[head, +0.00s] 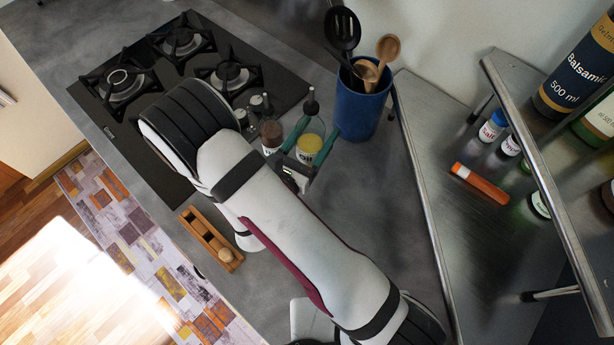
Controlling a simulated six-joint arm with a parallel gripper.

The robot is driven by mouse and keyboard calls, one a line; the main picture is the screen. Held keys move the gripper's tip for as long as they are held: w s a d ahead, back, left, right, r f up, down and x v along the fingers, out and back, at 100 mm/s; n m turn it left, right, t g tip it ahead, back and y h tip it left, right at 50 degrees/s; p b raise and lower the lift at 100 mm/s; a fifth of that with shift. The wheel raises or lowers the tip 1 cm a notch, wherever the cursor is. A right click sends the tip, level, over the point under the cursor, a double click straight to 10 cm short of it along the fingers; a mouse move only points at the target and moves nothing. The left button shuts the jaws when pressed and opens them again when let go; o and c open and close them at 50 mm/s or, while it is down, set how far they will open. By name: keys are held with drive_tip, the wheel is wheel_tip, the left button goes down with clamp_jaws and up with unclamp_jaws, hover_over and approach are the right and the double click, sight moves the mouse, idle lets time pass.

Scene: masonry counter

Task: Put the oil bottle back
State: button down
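The oil bottle (309,147) is clear glass with a yellow label and a dark pourer on top. It is upright near the back of the grey counter, left of the blue utensil pot. My gripper (322,124) has green fingers, one on each side of the bottle. The fingers cover parts of its sides. I cannot tell from this angle whether they press on the glass or stand apart from it. The bottle's base is hidden behind the gripper, so I cannot tell whether it rests on the counter.
A brown-filled jar (271,136) and small shakers (257,105) stand close left of the bottle. The blue pot (359,108) holds spoons. A gas hob (165,75) lies left. A wooden caddy (194,225) sits at the front edge. A metal shelf (535,150) with bottles stands right.

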drive_tip(key=shift+y, duration=0.3)
drive_tip(key=f, duration=0.8)
drive_tip(key=shift+s+a+f, duration=0.1)
drive_tip(key=shift+a+f, duration=0.05)
drive_tip(key=shift+a, duration=0.1)
drive_tip(key=shift+f, duration=0.1)
drive_tip(key=shift+c, duration=0.2)
unclamp_jaws()
drive_tip(key=shift+v, duration=2.05)
